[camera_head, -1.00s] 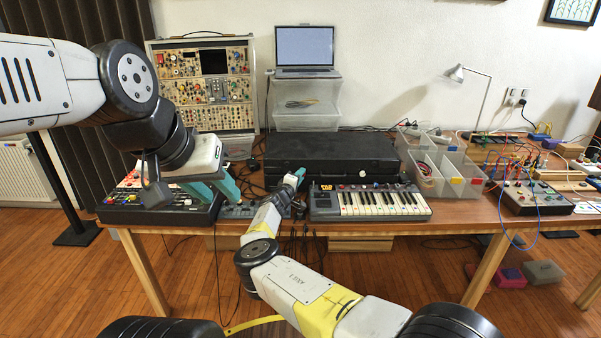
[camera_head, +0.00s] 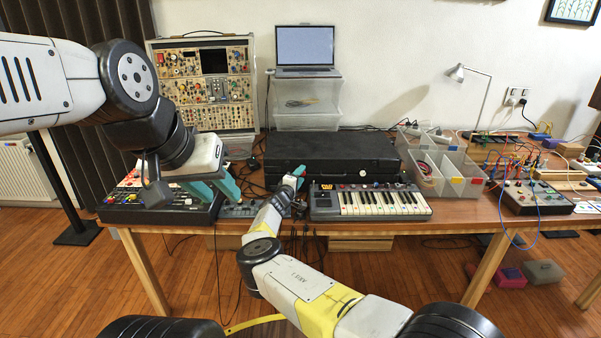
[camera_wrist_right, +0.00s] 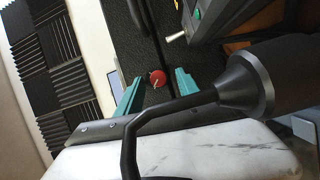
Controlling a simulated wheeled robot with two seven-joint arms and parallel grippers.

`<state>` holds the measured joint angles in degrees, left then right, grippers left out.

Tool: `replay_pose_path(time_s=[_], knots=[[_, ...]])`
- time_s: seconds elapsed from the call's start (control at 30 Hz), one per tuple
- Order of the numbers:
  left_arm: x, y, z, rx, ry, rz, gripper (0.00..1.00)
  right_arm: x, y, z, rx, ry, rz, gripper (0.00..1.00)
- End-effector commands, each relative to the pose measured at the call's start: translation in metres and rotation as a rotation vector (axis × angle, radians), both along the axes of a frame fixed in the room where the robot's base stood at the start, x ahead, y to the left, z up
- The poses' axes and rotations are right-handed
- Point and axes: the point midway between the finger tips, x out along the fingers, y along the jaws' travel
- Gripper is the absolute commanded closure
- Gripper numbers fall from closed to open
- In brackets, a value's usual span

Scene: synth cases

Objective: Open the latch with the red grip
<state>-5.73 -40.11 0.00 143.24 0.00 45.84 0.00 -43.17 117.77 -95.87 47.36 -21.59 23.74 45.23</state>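A closed black case (camera_head: 330,152) lies at the back of the table. In the right wrist view its dark front (camera_wrist_right: 125,35) carries a latch with a round red grip (camera_wrist_right: 157,78) and, further along, a latch with a pale grip (camera_wrist_right: 175,37). The pale grip also shows in the head view (camera_head: 362,172). My right gripper (camera_wrist_right: 159,80) is open, with teal fingers on either side of the red grip and gaps visible; depth is hard to judge. In the head view this gripper (camera_head: 297,178) is at the case's left front. My left gripper (camera_head: 224,194) is open and empty, left of the case.
A small keyboard (camera_head: 370,203) stands in front of the case, just right of my right gripper. A mixer (camera_head: 160,205) lies beneath my left gripper. A clear divided bin (camera_head: 455,185) is right of the case. Cables lie around the case's left end.

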Motion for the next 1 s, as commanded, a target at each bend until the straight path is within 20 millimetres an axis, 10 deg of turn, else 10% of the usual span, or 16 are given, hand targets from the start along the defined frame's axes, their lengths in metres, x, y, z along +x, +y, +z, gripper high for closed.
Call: replay_pose_path(time_s=[1.0], knots=[[0.0,0.0,0.0,0.0,0.0,0.0,0.64,-0.072,0.03,0.0,0.0,0.0,0.0,0.56]])
